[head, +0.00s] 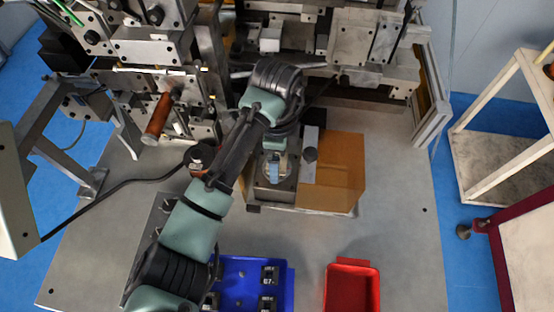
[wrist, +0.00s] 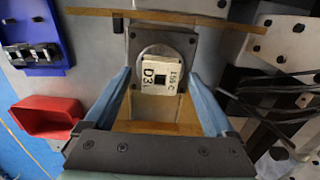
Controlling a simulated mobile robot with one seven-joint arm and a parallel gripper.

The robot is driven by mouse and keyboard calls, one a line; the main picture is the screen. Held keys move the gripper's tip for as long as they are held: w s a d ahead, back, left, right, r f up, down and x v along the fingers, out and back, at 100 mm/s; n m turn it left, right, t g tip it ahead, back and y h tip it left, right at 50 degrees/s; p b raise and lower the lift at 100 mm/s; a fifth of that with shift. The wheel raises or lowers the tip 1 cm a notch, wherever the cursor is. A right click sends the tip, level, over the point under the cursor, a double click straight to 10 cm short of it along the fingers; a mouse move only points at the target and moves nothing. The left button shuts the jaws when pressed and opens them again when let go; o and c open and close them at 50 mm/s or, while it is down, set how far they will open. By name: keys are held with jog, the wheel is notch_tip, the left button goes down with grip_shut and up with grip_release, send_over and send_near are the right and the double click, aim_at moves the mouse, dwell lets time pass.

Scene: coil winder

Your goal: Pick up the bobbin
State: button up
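The bobbin (wrist: 160,76) is a pale square-faced piece with a dark centre and the marking "D3". It sits on a round seat in a grey fixture (wrist: 182,42), seen in the wrist view. My gripper (wrist: 160,73) is open, with one blue finger on each side of the bobbin and visible gaps between. I cannot tell how far the fingertips are above it. In the head view my gripper (head: 274,172) points down over the fixture (head: 275,194), and my arm hides most of the bobbin there.
An amber see-through guard (head: 340,165) stands right of the fixture. A blue tray (head: 240,268) with several dark labelled pieces and a red bin (head: 352,290) are at the front. The winding machine (head: 290,45) fills the back. Bare table lies at the right.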

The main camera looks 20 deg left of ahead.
jog(key=c, duration=1.3)
notch_tip(320, 180, up, 10)
jog(key=shift+r+p, duration=0.1)
jog(key=shift+p, duration=0.3)
